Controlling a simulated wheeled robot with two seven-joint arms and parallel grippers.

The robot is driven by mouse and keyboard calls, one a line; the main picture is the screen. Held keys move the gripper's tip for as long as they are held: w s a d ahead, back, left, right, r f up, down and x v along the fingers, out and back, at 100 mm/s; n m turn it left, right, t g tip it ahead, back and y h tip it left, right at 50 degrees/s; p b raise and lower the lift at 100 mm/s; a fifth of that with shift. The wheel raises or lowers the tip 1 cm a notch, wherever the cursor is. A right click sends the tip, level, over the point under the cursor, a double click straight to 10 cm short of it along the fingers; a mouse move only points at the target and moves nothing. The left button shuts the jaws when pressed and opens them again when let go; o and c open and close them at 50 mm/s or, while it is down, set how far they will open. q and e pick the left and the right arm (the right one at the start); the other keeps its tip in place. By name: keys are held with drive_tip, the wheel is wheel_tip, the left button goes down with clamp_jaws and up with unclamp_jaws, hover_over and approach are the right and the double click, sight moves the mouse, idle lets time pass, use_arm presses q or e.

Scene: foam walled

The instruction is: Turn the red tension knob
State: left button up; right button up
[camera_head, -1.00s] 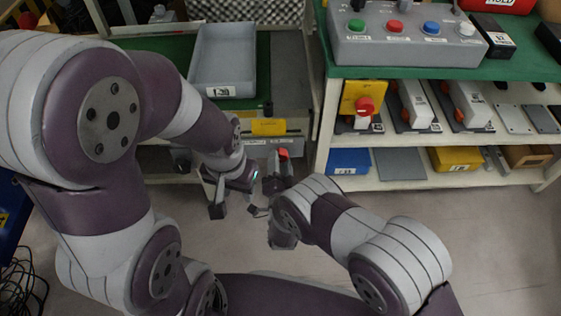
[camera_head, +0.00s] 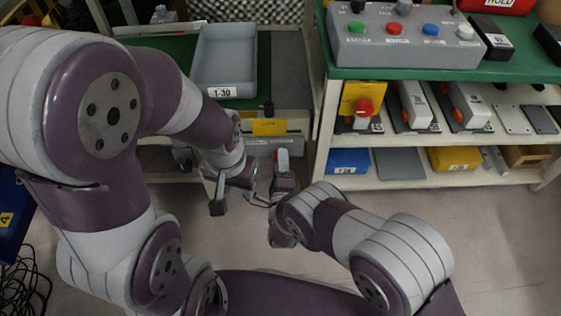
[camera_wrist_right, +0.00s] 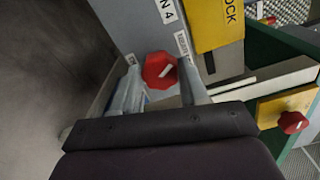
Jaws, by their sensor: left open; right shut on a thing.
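The red knob (camera_wrist_right: 160,70) with a pale pointer mark shows in the right wrist view, on a grey panel face beside a label. My right gripper (camera_wrist_right: 161,82) is shut on it, one finger on each side. In the head view my right gripper (camera_head: 283,163) is at the front of the grey unit (camera_head: 292,125) below the bench, and its fingers hide most of the knob there. My left gripper (camera_head: 237,203) is open and empty, just left of the right gripper.
A yellow label plate (camera_head: 269,127) sits above the knob. A grey bin (camera_head: 224,91) stands on the green bench. At right, a shelf (camera_head: 420,178) holds a yellow box with another red knob (camera_head: 365,106). The floor (camera_head: 480,230) in front is clear.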

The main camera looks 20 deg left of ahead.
use_arm(q)
drive_tip(key=shift+r, duration=0.2)
use_arm(e)
drive_tip(key=m, duration=0.6)
drive_tip(key=shift+m, duration=0.3)
drive_tip(key=o, duration=1.1)
drive_tip(key=shift+c, duration=0.2)
use_arm(q)
drive_tip(key=shift+f, duration=0.1)
